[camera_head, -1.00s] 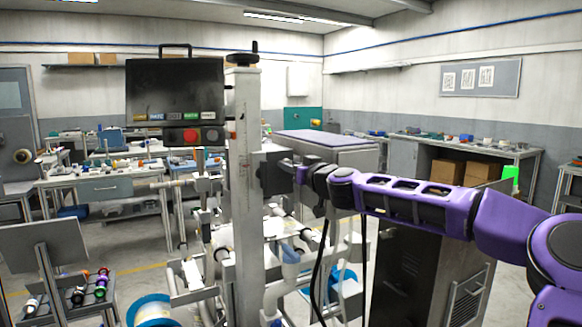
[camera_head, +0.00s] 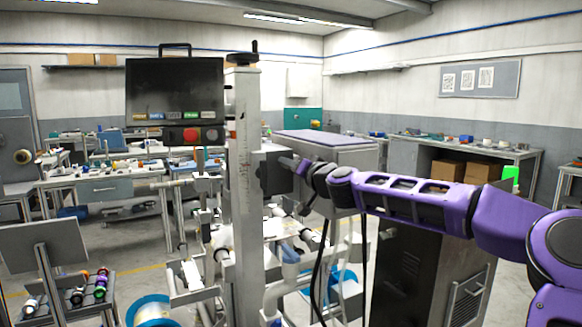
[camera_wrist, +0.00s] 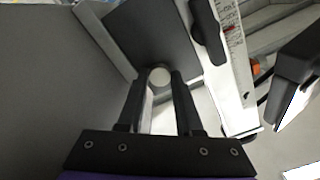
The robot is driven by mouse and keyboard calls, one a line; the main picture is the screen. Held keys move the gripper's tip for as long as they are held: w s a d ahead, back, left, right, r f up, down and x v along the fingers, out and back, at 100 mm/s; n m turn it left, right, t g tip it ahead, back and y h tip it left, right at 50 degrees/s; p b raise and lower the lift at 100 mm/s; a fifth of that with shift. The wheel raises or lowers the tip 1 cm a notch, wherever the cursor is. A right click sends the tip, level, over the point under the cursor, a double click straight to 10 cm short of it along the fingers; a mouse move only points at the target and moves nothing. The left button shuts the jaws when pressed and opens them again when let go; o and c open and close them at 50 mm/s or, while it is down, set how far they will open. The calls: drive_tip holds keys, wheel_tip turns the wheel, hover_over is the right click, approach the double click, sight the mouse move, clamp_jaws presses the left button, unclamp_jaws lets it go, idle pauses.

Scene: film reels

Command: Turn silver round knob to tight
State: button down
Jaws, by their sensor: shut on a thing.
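The silver round knob (camera_wrist: 160,76) shows in the wrist view as a small pale disc between my fingertips, in front of a dark block. My gripper (camera_wrist: 161,84) is shut on it, with one black finger on each side. In the head view the dark block (camera_head: 277,172) sits on the right side of a grey upright column (camera_head: 244,200). My gripper reaches the block from the right there. The knob and fingertips are hidden or too small to make out in that view.
A black lever handle (camera_wrist: 208,32) and a column with a scale stand right of the knob in the wrist view. A control box (camera_head: 175,90) is left of the column. A dark cabinet (camera_head: 420,270) stands below my arm.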

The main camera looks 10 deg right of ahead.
drive_tip(key=m, duration=1.3)
idle(0.4)
drive_tip(key=c, duration=0.6)
unclamp_jaws()
drive_tip(key=v, duration=1.7)
drive_tip(key=shift+s+p, duration=0.15)
drive_tip(key=shift+p, duration=0.2)
